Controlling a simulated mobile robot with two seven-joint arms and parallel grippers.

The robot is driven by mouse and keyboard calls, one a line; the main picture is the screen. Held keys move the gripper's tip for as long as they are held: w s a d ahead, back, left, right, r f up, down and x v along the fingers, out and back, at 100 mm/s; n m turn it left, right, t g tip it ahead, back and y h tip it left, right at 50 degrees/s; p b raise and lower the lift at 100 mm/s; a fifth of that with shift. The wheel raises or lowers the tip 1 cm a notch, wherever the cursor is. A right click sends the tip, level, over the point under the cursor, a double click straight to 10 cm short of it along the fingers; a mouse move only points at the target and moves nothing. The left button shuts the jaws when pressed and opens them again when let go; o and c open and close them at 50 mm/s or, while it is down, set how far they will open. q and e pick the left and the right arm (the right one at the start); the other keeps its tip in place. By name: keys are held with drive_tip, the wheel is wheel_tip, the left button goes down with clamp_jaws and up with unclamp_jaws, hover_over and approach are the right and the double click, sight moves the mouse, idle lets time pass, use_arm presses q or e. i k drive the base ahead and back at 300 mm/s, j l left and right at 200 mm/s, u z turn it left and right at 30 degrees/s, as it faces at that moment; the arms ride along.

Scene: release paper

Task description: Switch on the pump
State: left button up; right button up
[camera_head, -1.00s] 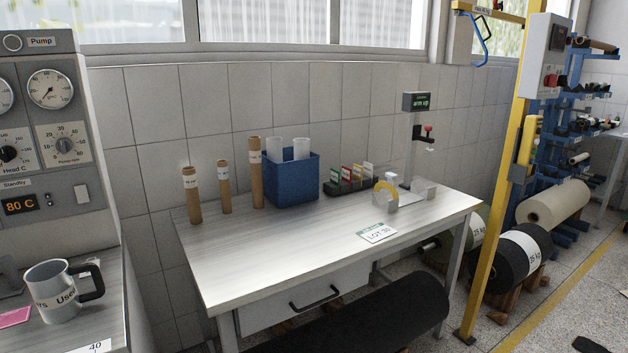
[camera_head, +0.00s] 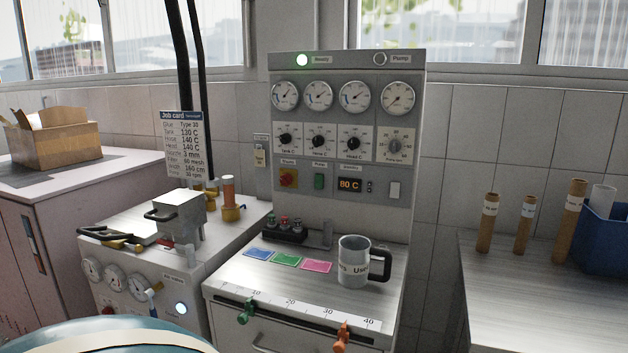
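The grey control panel (camera_head: 348,185) stands upright at the middle of the head view. Neither gripper is in view.
A grey mug (camera_head: 353,263) and coloured cards (camera_head: 287,259) lie on the counter before the panel. Orange (camera_head: 341,337) and green (camera_head: 246,311) clamps sit at its front edge. A glue unit (camera_head: 150,240) is left; a bench with tubes (camera_head: 527,220) is right. A teal rounded thing (camera_head: 110,338) fills the lower left.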

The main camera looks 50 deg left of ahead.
sight(319, 178)
drive_tip(key=u, duration=1.7)
drive_tip(key=i+l+u, duration=0.1)
drive_tip(key=l+u, duration=0.65)
drive_tip(key=i, duration=0.05)
